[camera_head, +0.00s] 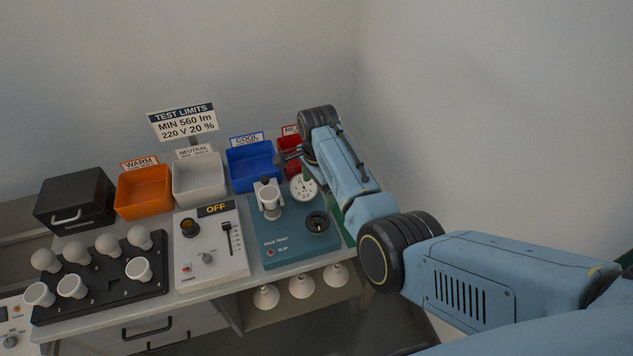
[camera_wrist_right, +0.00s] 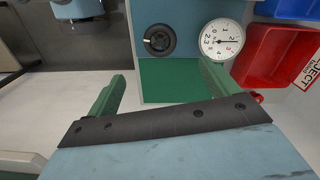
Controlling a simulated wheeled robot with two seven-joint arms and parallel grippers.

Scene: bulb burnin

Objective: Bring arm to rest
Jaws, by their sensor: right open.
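My right arm (camera_head: 345,175) reaches in from the right in the head view, its wrist above the right end of the bench. My right gripper (camera_wrist_right: 162,72) shows in the wrist view with its two green fingers wide apart and nothing between them. It is above the bench's right end, near a green pad (camera_wrist_right: 168,82), with the round dial gauge (camera_wrist_right: 221,40) and black knob (camera_wrist_right: 159,40) just beyond the fingers. In the head view the arm hides most of the red bin (camera_head: 287,146). My left gripper is not in view.
The bench holds a teal tester (camera_head: 287,240), a grey panel reading OFF (camera_head: 210,250), a black rack of bulbs (camera_head: 100,285) and a black box (camera_head: 75,200). Orange (camera_head: 143,190), white (camera_head: 200,180) and blue (camera_head: 254,166) bins stand behind. Several bulbs hang below the front edge.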

